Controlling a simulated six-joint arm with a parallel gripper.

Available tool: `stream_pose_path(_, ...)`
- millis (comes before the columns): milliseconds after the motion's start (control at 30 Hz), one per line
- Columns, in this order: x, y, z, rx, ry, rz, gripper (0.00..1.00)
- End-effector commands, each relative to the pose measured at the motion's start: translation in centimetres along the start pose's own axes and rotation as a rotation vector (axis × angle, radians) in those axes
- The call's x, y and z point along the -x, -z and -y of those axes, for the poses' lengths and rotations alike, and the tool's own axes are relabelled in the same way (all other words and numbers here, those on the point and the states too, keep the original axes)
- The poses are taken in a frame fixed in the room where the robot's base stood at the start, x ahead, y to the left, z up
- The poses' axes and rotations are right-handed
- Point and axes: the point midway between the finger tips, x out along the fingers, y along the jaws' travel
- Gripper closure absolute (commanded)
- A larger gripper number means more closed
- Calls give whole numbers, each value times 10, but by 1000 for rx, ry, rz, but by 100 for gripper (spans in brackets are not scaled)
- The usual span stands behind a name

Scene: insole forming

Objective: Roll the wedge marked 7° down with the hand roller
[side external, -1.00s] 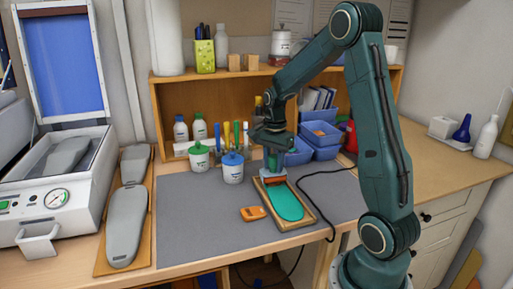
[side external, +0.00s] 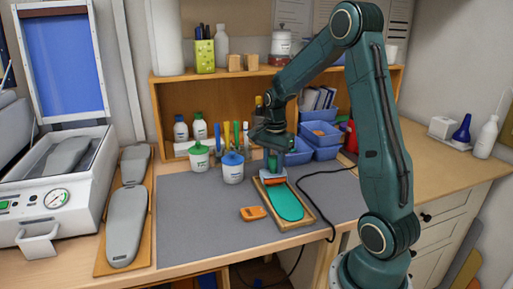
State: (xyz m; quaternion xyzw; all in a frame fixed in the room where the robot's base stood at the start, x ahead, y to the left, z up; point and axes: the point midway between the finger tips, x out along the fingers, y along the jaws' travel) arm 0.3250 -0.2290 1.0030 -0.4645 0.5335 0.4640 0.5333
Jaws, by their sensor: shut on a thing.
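My gripper (side external: 272,143) points down over the far end of a wooden board (side external: 307,215). It is shut on the hand roller (side external: 272,165), whose green handle shows just below the jaws. A teal-green insole (side external: 288,204) lies lengthwise on the board. An orange-red piece (side external: 275,181), which looks like a wedge, shows at the insole's far end just under the roller. Whether the roller touches it I cannot tell, and its marking is too small to read.
An orange object (side external: 253,213) lies on the grey mat (side external: 200,225) left of the board. White pots with green (side external: 199,156) and blue (side external: 233,169) lids stand behind it. Blue bins (side external: 322,140) stand behind the board. A black cable (side external: 325,200) runs along its right.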

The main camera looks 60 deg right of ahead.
Motion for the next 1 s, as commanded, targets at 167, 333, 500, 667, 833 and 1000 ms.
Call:
stream_pose_path(167, -2, 3, 2, -1, -2, 1, 88)
stream_pose_path(333, -2, 4, 3, -1, -3, 1, 88)
stream_pose_path(500, -2, 4, 3, -1, -3, 1, 88)
stream_pose_path(667, -2, 5, 5, -1, -3, 1, 88)
stream_pose_path(833, -2, 8, 7, -2, -3, 1, 87)
stream_pose_path(1000, -3, 10, 9, -2, -4, 2, 88)
